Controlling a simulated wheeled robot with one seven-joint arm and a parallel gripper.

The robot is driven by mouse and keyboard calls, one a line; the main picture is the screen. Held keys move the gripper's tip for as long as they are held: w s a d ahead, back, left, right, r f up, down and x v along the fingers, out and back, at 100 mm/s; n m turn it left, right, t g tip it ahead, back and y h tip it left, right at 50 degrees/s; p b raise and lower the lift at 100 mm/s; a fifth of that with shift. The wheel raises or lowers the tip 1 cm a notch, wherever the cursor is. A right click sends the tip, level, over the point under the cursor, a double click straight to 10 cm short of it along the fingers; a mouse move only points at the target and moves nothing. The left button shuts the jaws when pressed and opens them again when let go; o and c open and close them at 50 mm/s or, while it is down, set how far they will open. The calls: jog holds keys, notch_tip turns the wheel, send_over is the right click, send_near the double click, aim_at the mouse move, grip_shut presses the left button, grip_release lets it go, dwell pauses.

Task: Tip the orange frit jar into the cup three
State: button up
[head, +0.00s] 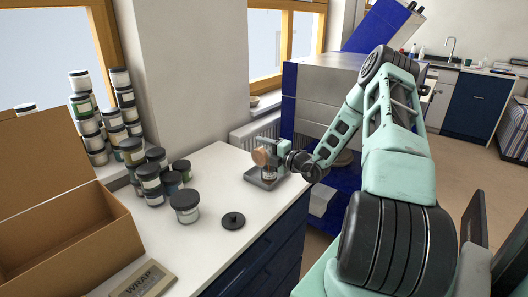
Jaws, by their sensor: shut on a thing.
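The orange frit jar (260,157) is in my gripper (272,154) at the far end of the white worktop. The jar looks tipped onto its side, with its orange end toward the left. My gripper is shut on it. A small pale cup (268,173) seems to stand right below the jar on a grey scale-like base (262,183). The jar and gripper partly hide the cup, and I cannot read any number on it. I cannot tell whether frit is falling.
A black lid (233,220) lies on the worktop (215,255). A lidded jar (185,206) and several stacked jars (150,180) stand to its left. An open cardboard box (75,240) fills the left. A blue and grey kiln (320,95) stands behind the worktop's far end.

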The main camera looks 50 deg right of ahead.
jog(key=shift+d+f+m+p, duration=0.15)
jog(key=shift+m+p, duration=0.45)
jog(key=shift+p, duration=0.4)
dwell(1.8)
dwell(0.6)
jog(key=n+p, duration=0.1)
jog(key=r+n, duration=0.1)
jog(key=n, duration=0.1)
jog(key=a+n+p, duration=0.1)
jog(key=n, duration=0.1)
jog(key=shift+r+p, duration=0.35)
jog(key=n, duration=0.2)
jog(key=n+p, duration=0.1)
jog(key=n, duration=0.1)
jog(key=a+r+n+p, duration=0.1)
jog(key=n, duration=0.1)
jog(key=shift+a+r, duration=0.1)
jog(key=shift+n, duration=0.6)
jog(key=n+b, duration=0.1)
jog(key=n, duration=0.1)
jog(key=shift+a+r+n, duration=0.1)
jog(key=shift+n, duration=0.2)
jog(key=shift+r+n+b, duration=0.2)
jog(key=shift+n+b, duration=0.5)
jog(key=shift+n, duration=0.4)
jog(key=shift+r+n, duration=0.3)
jog(key=shift+n, duration=0.5)
